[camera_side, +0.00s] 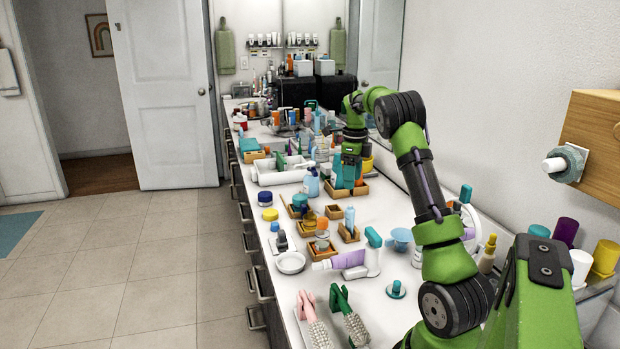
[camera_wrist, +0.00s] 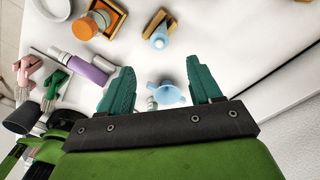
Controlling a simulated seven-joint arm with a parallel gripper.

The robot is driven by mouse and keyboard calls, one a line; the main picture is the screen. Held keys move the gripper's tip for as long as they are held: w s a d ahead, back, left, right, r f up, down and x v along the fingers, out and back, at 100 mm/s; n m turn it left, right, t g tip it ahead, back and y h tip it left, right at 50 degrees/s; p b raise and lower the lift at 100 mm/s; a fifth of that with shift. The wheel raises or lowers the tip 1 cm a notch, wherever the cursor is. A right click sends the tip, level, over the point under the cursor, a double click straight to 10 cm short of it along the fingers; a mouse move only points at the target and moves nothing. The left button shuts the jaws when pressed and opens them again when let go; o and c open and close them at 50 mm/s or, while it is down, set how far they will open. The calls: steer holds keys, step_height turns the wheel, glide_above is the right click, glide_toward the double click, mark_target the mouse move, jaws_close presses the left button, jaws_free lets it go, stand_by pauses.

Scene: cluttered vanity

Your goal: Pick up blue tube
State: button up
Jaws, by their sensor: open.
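A light blue tube (camera_side: 349,217) stands in a small wooden holder (camera_side: 349,236) on the white counter, and I take it for the blue tube. In the wrist view it shows at top centre (camera_wrist: 159,40), in front of my fingertips and apart from them. My gripper (camera_side: 345,184) has teal fingers and points down over the counter, behind the tube in the side view. In the wrist view my gripper (camera_wrist: 158,66) is open with its fingers well apart and nothing held. A light blue flared cup (camera_wrist: 166,93) shows between the fingers, lower down.
A lilac-and-white bottle (camera_side: 348,260) lies near the tube. An orange-capped jar (camera_side: 322,228) stands in another wooden holder. A white dish (camera_side: 290,263), brushes (camera_side: 350,318) and a spray bottle (camera_side: 311,183) are nearby.

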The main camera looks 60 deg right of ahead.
mark_target(350, 205)
step_height(350, 205, down, 10)
steer(key=shift+f, duration=0.1)
steer(key=shift+w, duration=0.1)
steer(key=c, duration=1.1)
steer(key=shift+c, duration=0.2)
step_height(350, 205, up, 10)
steer(key=shift+r, duration=0.1)
